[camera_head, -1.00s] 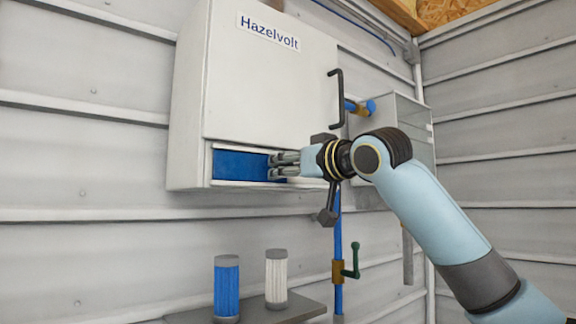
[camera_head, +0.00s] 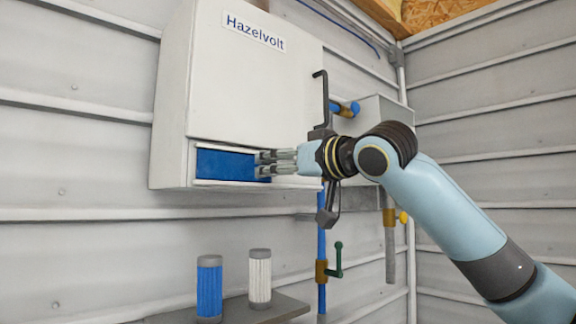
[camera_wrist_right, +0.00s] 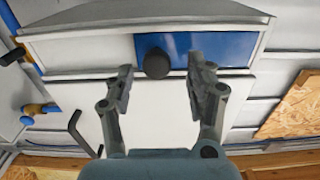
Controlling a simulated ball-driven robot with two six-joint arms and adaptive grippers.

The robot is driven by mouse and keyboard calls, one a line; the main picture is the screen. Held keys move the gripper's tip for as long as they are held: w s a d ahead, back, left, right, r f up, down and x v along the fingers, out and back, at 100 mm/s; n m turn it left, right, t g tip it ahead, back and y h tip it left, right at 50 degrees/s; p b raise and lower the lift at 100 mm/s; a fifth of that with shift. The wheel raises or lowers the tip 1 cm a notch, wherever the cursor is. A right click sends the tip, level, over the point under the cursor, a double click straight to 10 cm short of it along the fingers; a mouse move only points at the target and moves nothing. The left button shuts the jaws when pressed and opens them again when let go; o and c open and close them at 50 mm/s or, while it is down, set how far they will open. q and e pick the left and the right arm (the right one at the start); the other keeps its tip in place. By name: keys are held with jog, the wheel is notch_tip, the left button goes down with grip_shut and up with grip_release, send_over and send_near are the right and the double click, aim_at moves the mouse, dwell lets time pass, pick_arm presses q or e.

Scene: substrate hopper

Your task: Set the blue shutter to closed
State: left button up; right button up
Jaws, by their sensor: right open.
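The blue shutter (camera_head: 226,165) is a flat panel in the low slot of the white Hazelvolt hopper (camera_head: 255,90). In the head view it fills the left part of the slot, and my right gripper hides its right end. In the wrist view, turned over, the shutter (camera_wrist_right: 215,45) lies to the right, with a round dark knob (camera_wrist_right: 157,65) near its left end. The slot left of it there shows pale grey. My right gripper (camera_head: 263,164) is open, its fingers on either side of the knob, not visibly closed on it. My left gripper is not in view.
A blue cylinder (camera_head: 209,290) and a white one (camera_head: 260,278) stand on a grey shelf (camera_head: 270,311) below. A black crank handle (camera_head: 321,98) is right of the hopper. A green-handled valve (camera_head: 334,262) sits on a blue pipe. An OSB board (camera_wrist_right: 293,105) shows in the wrist view.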

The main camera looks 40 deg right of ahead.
jog(key=shift+s, duration=1.95)
